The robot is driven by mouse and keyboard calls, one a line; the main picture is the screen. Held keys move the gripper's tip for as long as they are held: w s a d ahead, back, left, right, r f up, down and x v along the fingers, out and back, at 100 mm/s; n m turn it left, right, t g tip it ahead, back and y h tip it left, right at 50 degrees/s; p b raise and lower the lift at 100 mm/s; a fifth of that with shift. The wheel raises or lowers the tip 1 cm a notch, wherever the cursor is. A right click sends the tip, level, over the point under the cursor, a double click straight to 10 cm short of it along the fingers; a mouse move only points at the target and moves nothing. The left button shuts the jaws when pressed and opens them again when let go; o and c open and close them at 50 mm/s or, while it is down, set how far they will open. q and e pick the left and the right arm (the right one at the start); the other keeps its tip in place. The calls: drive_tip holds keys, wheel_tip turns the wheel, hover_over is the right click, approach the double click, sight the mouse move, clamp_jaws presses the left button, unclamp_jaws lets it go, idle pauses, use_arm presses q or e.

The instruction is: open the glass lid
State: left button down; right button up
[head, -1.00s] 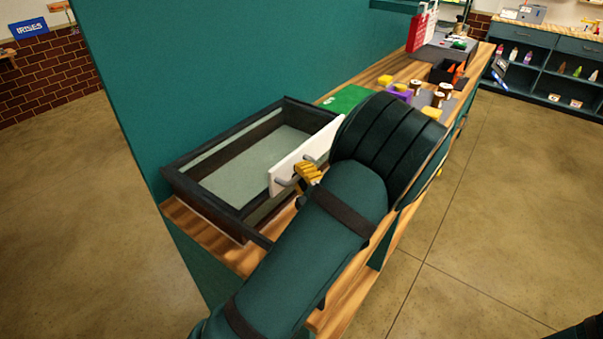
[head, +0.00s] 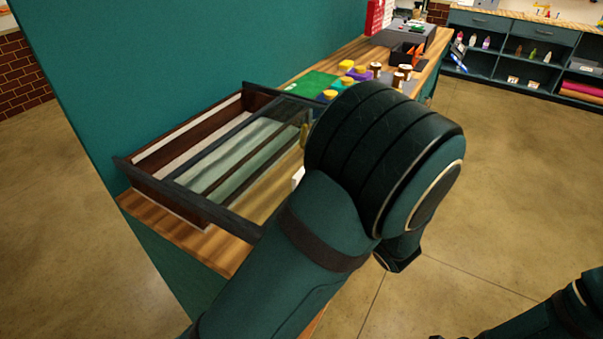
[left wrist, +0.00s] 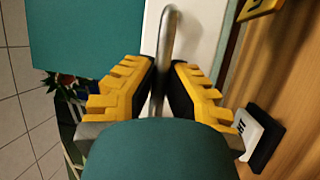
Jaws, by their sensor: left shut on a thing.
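The dark-framed case (head: 150,182) sits on the wooden counter. Its greenish glass lid (head: 232,172) lies toward the right side of the frame, and a strip of the brown and white interior shows uncovered at the left. In the left wrist view a curved metal handle (left wrist: 171,30) stands on a white panel (left wrist: 198,28). My left gripper (left wrist: 163,80) is shut on this handle, with a yellow-and-black finger on each side. In the head view my left arm hides most of that gripper and the handle. My right gripper is out of view.
Behind the case are a green mat (head: 313,84), several small colored items, brown spools (head: 398,82) and a dark box (head: 405,52). A teal wall (head: 170,60) rises along the case's far side. Floor to the right is open.

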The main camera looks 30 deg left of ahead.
use_arm(q)
drive_tip(key=shift+s+d+b, duration=0.15)
drive_tip(key=shift+d+b, duration=0.2)
drive_tip(key=shift+d, duration=1.85)
drive_tip(key=c, duration=1)
unclamp_jaws()
drive_tip(key=v, duration=0.7)
drive_tip(key=shift+d, duration=0.15)
drive_tip(key=shift+s, duration=0.1)
